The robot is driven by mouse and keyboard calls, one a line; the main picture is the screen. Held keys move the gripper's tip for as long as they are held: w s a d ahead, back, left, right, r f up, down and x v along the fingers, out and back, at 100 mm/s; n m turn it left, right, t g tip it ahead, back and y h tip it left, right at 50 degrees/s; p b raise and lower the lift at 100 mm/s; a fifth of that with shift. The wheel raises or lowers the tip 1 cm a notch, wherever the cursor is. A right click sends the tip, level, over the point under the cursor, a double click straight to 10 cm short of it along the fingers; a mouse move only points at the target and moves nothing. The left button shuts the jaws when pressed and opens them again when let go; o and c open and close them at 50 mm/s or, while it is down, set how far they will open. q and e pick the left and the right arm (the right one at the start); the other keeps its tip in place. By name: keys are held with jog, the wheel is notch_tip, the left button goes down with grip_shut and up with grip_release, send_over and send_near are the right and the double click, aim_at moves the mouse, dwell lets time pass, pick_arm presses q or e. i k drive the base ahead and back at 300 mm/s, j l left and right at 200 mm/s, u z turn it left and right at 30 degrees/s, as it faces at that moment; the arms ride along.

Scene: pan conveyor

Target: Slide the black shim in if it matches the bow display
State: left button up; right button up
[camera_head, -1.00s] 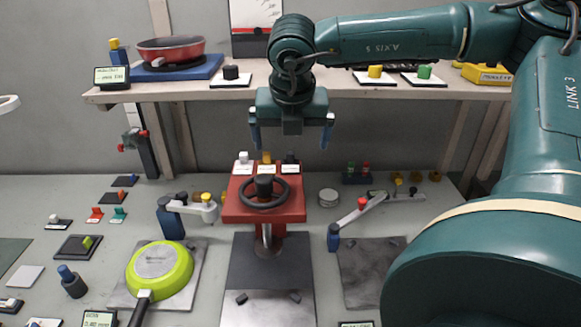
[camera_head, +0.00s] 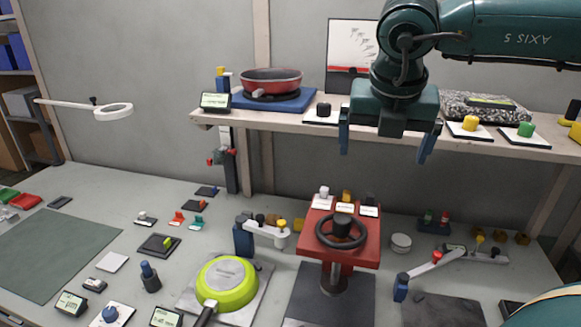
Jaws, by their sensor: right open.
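My right gripper (camera_head: 384,148) hangs fingers down, open and empty, in front of the shelf and above the red press (camera_head: 340,243). Three small pieces with white labels stand on the press behind its black handwheel (camera_head: 341,229): a white one (camera_head: 323,192), a yellow one (camera_head: 347,195) and a black one (camera_head: 369,199). A black knob (camera_head: 323,110) also sits on a white plate on the shelf. I cannot tell which black piece is the shim. A small display (camera_head: 215,102) stands on the shelf; its text is too small to read. My left gripper is not in view.
The shelf (camera_head: 270,118) bears a red pan (camera_head: 271,81) on a blue block, a yellow knob (camera_head: 470,123) and a green knob (camera_head: 526,129). On the table are a green pan (camera_head: 227,281), a lever arm (camera_head: 430,268) and another display (camera_head: 71,303). A green mat (camera_head: 45,252) lies clear at left.

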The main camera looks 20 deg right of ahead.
aim_at(368, 208)
jog(key=k, duration=1)
